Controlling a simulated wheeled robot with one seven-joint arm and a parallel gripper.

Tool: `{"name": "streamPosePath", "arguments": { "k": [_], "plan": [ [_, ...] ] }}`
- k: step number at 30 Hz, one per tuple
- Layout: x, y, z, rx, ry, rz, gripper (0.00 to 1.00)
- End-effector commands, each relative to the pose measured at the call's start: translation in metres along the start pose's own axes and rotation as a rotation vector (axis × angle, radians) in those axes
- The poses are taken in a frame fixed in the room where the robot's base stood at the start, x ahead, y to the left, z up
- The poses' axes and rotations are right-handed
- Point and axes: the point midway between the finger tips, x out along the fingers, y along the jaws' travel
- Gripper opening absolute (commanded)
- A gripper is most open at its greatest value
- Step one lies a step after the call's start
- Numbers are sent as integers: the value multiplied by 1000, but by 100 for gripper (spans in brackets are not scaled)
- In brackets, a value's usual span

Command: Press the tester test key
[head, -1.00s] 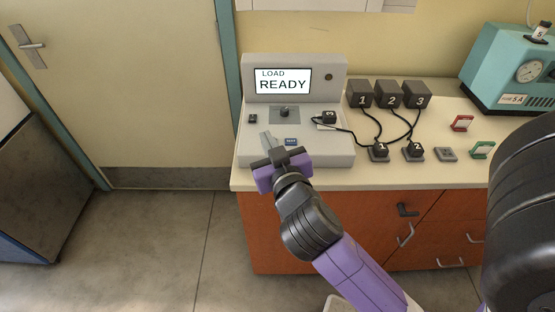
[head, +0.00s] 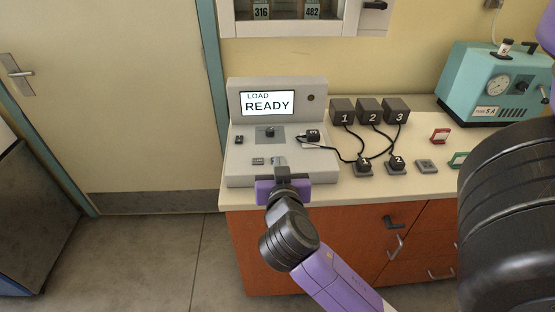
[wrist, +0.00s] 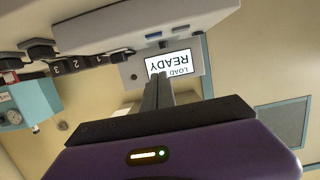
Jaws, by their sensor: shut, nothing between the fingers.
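The tester (head: 240,170) is a light grey console on the counter. Its screen (head: 267,103) reads LOAD READY. Its sloped front bears a dark knob (head: 270,132), a small dark switch (head: 239,140) and a grey key (head: 258,161). A blue key stands right of the grey one, largely covered by my fingers; the wrist view shows a blue key (wrist: 153,35) on the upside-down tester. Key lettering is too small to read. My gripper (head: 279,163) is shut and empty at the tester's front edge, its fingertips by the blue key; contact cannot be told.
A plug block (head: 312,135) marked 3 sits on the tester's right side. Numbered black blocks (head: 369,111) with cables to plugs (head: 364,164) stand right of it. A teal machine (head: 495,85) is at the back right. A glass-fronted cabinet (head: 290,20) hangs above.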

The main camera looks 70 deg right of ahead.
Motion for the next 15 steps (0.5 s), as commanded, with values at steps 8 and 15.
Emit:
{"name": "streamPosePath", "arguments": {
  "k": [8, 15],
  "plan": [
    [54, 0, -3, 1, -1, 3, 0],
    [86, 0, 15, -4, -4, 0, 0]
  ]
}}
